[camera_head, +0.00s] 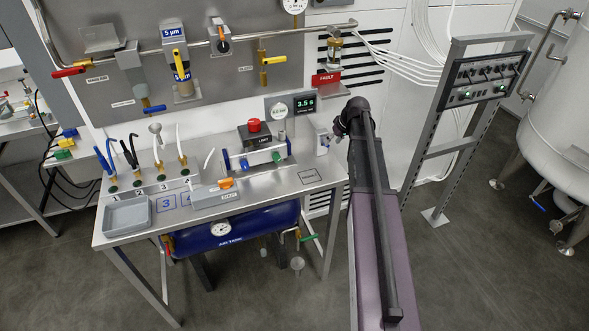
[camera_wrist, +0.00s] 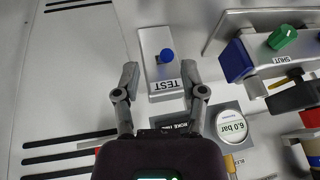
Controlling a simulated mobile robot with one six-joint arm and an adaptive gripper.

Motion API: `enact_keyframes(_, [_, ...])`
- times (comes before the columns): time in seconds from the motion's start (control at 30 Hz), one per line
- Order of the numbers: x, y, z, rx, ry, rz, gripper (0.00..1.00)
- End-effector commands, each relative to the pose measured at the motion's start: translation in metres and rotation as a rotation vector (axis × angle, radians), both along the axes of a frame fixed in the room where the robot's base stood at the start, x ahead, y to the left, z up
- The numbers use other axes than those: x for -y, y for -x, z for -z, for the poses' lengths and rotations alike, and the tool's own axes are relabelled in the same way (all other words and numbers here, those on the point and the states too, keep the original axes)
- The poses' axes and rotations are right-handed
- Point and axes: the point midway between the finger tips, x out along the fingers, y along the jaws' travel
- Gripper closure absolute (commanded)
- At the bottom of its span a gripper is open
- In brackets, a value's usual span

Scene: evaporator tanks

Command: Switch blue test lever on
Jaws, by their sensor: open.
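The blue test lever (camera_wrist: 166,55) shows as a round blue knob on a pale grey box (camera_wrist: 158,44) with a TEST label (camera_wrist: 165,85), upside down in the wrist view. My gripper (camera_wrist: 159,72) is open, with one finger on each side of the box; the knob lies between and slightly beyond the fingertips. I see no clear contact with the knob. In the head view, my gripper (camera_head: 341,130) is at the bench's right end, beside the small pale test box (camera_head: 322,138). The lever's tilt is hard to tell.
A green knob (camera_wrist: 281,37) and a blue block (camera_wrist: 237,60) belong to the valve unit beside the test box. A gauge (camera_wrist: 230,126) is near my gripper. A red FAULT sign (camera_head: 326,79) hangs above the bench. A switch panel stand (camera_head: 484,78) is to the right.

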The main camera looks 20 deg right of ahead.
Motion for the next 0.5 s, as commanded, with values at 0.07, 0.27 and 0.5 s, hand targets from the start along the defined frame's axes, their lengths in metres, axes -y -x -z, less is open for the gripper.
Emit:
enact_keyframes(0.07, [0.002,0.003,-0.011,0.000,0.000,0.001,0.46])
enact_keyframes(0.27, [0.006,0.010,-0.028,0.000,-0.001,0.002,0.46])
enact_keyframes(0.5, [0.010,0.018,-0.048,0.000,0.000,0.001,0.46])
